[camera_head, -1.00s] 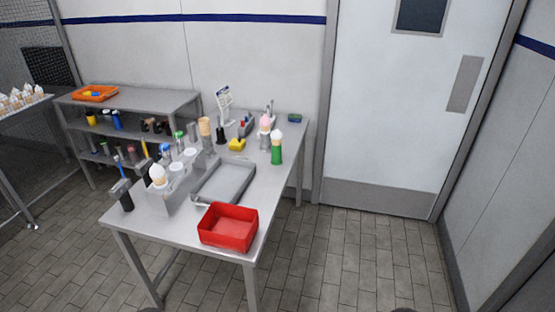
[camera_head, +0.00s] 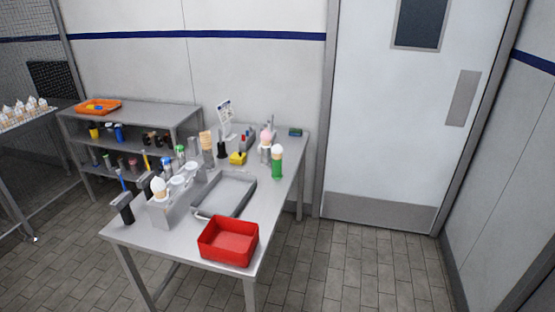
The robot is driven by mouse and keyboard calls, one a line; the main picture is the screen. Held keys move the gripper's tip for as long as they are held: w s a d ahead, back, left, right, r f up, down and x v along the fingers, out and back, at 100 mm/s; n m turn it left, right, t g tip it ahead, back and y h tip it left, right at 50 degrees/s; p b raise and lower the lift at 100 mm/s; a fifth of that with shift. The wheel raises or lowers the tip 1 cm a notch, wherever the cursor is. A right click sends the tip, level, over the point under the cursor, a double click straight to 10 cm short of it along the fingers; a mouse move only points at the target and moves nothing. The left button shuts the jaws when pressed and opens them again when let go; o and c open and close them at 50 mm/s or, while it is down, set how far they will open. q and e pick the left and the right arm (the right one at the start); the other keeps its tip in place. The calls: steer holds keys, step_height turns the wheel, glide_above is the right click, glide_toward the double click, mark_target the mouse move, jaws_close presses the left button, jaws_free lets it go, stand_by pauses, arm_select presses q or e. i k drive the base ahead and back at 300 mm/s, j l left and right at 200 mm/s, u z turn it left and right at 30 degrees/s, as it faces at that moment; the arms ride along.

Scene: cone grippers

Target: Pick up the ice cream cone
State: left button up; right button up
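An ice cream cone (camera_head: 159,188) with a pale top stands in the front of a grey holder (camera_head: 166,212) at the left front of the metal table (camera_head: 186,241). A cone with a pink top (camera_head: 266,139) stands at the back right of the table. A pale-topped one in a green holder (camera_head: 277,163) stands just in front of it. Several more cones (camera_head: 22,111) stand on a rack at the far left. Neither of my grippers shows.
A red bin (camera_head: 228,241) sits at the table's front corner, with a grey tray (camera_head: 225,194) behind it. A grey shelf (camera_head: 150,113) with an orange tray (camera_head: 98,106) stands behind left. A closed door (camera_head: 390,120) is at the right. Tiled floor in front is clear.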

mark_target(276, 150)
steer(key=i+l+z, duration=0.25)
steer(key=i, duration=0.15)
steer(key=i+z, duration=0.3)
steer(key=i+u, duration=0.2)
steer(key=i, duration=0.25)
steer(key=i+l+u, duration=0.2)
steer(key=i, duration=0.25)
steer(key=i+l+u, duration=0.25)
steer(key=i, duration=0.15)
steer(key=i+l+u, duration=0.25)
steer(key=u, duration=0.2)
steer(key=i+l+u, duration=0.45)
